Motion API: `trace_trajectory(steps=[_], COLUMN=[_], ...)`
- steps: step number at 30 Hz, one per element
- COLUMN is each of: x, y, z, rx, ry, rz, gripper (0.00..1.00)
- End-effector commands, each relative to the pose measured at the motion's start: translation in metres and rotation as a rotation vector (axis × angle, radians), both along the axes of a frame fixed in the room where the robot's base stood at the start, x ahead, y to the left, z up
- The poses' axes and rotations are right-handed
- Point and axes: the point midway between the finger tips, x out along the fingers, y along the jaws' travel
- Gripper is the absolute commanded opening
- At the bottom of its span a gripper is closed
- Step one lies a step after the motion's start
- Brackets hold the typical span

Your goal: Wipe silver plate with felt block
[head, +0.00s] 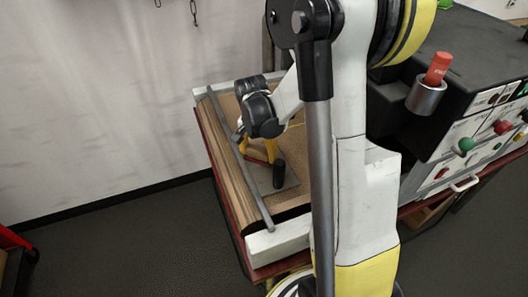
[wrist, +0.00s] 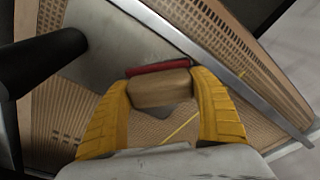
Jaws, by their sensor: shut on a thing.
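My gripper (wrist: 160,88) has yellow fingers shut on the felt block (wrist: 158,90), a wooden block with a red felt layer on its far side. The silver plate (wrist: 112,38) lies on the perforated brown board just beyond the block in the wrist view. I cannot tell whether the felt touches the plate. In the head view my gripper (head: 262,150) points down over the board, and part of the grey plate (head: 291,182) shows beside it. The block is mostly hidden there, with only a bit of red showing.
A metal bar (wrist: 218,72) runs along the board's edge and also shows in the head view (head: 242,165). The brown perforated board (head: 222,103) tops the bench. A control box with coloured knobs (head: 466,144) stands at right. An orange-capped item sits in a metal cup (head: 426,98).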

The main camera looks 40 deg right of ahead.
Motion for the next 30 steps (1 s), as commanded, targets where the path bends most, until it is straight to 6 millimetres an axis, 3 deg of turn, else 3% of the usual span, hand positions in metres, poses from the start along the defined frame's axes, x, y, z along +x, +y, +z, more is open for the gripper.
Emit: trace_trajectory(steps=[16, 23, 30], x=[0.009, 0.008, 0.003], y=[0.038, 0.031, 0.01], z=[0.001, 0.001, 0.001], rx=[0.009, 0.009, 0.008], ry=[-0.001, -0.003, -0.003], rz=[0.01, 0.01, 0.009], gripper=[0.47, 0.46, 0.46])
